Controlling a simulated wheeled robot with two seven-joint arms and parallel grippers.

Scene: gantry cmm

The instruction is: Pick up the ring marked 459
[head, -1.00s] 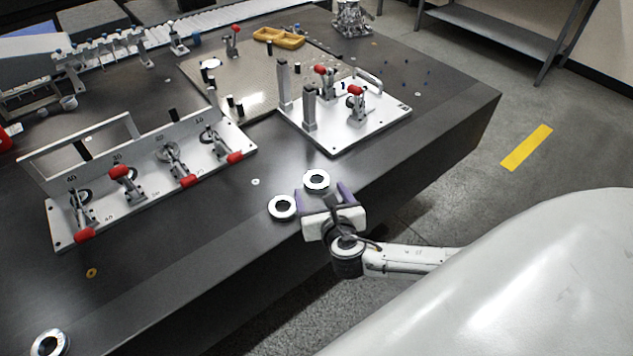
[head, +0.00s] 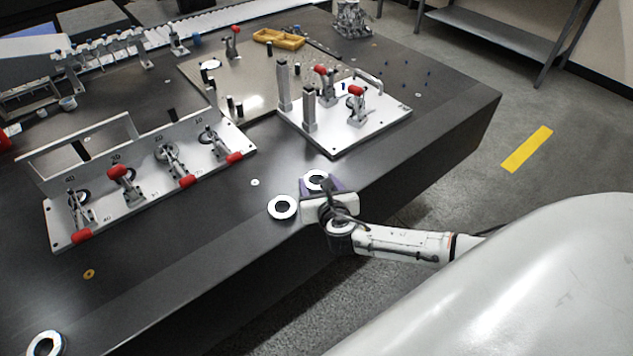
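Three pale rings with dark centres lie on the dark table: one near the front edge (head: 282,216), one right of it (head: 316,171), and one at the bottom left (head: 36,349). No marking can be read, so I cannot tell which is 459. My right gripper (head: 320,184), with purple fingers, is at the right-hand ring of the front pair. Its fingers look spread apart at the ring's near side and partly overlap it in the picture. Contact with the ring cannot be made out. My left gripper is not in view.
A white clamp fixture (head: 150,205) with red-handled clamps stands at left. A white plate (head: 345,130) with posts and clamps stands behind the ring pair. A yellow tray (head: 279,39) lies farther back. The table between the bottom-left ring and the pair is mostly clear.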

